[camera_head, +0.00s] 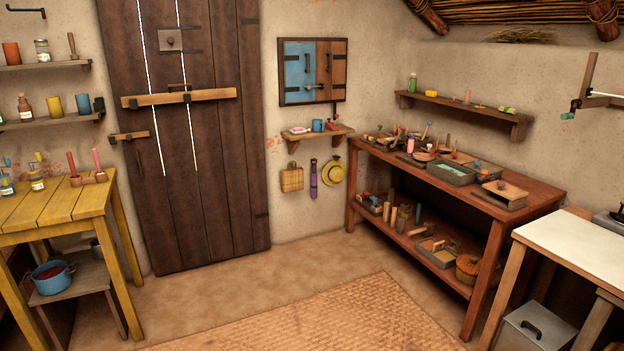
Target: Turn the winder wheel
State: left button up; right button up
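I cannot make out a winder wheel for sure in the head view. Neither of my grippers shows in the head view.
A yellow table (60,212) stands at the left and a long brown workbench (520,208), crowded with small items, at the right. A white-topped table (575,248) is at the right edge. The floor around the woven mat (310,320) is clear. A barred wooden door (200,140) is behind.

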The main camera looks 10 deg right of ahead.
aim_at(420, 156)
jog(key=i+z, duration=0.4)
jog(key=i, duration=2.8)
jog(key=i+z, duration=0.2)
jog(key=i, duration=0.35)
jog(key=i+j+z, duration=0.2)
jog(key=i, duration=0.35)
jog(key=l, duration=0.1)
